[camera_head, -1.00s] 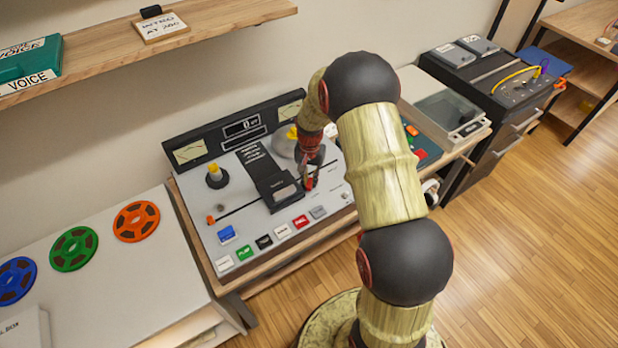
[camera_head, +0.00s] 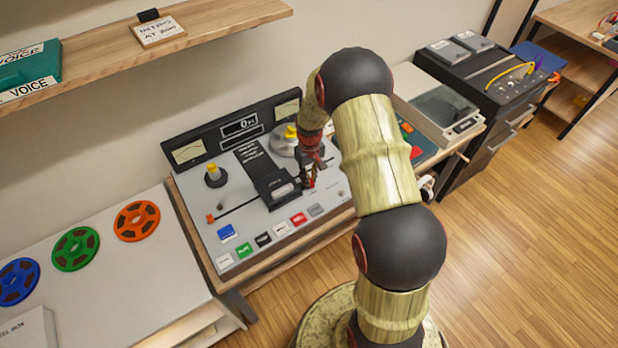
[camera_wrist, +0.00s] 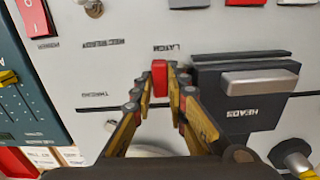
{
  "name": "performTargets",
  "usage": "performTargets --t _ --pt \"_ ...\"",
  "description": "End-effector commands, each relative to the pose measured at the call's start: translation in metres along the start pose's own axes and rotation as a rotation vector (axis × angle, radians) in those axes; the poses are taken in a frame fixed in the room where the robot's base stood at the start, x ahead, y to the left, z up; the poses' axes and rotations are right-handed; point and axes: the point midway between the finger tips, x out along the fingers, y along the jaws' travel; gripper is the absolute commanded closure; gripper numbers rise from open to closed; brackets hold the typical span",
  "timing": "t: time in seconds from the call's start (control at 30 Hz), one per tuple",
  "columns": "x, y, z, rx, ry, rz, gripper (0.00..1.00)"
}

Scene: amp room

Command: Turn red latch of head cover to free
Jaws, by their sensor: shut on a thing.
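The red latch (camera_wrist: 159,78) stands upright on the tape deck's pale panel, under the printed word LATCH, in the wrist view. My gripper (camera_wrist: 159,92) has one fingertip on each side of it and is shut on it. The black head cover (camera_wrist: 218,108), marked HEADS, lies flat just to the right of the latch, very near the right finger. In the head view my gripper (camera_head: 309,180) points down at the deck beside the head cover (camera_head: 265,178). The latch is small there and partly hidden by the fingers.
A row of coloured buttons (camera_head: 263,239) runs along the deck's front edge. A reel spindle with a yellow top (camera_head: 213,174) stands at left, and another (camera_head: 290,132) stands behind my gripper. Coloured reels (camera_head: 75,249) lie on the left table. A shelf (camera_head: 130,50) hangs above.

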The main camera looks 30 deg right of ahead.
Motion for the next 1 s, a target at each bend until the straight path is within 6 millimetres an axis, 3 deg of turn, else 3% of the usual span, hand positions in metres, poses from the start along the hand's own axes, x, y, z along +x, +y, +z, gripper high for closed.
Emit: performTargets --t 0.67,0.7,1.0 --pt "-0.0004 0.0009 -0.0006 -0.057 0.001 0.001 1.0" --pt "-0.0004 0.0009 -0.0006 -0.057 0.001 0.001 0.83" --pt "-0.0002 0.0008 -0.0003 -0.056 0.001 0.0 0.67"
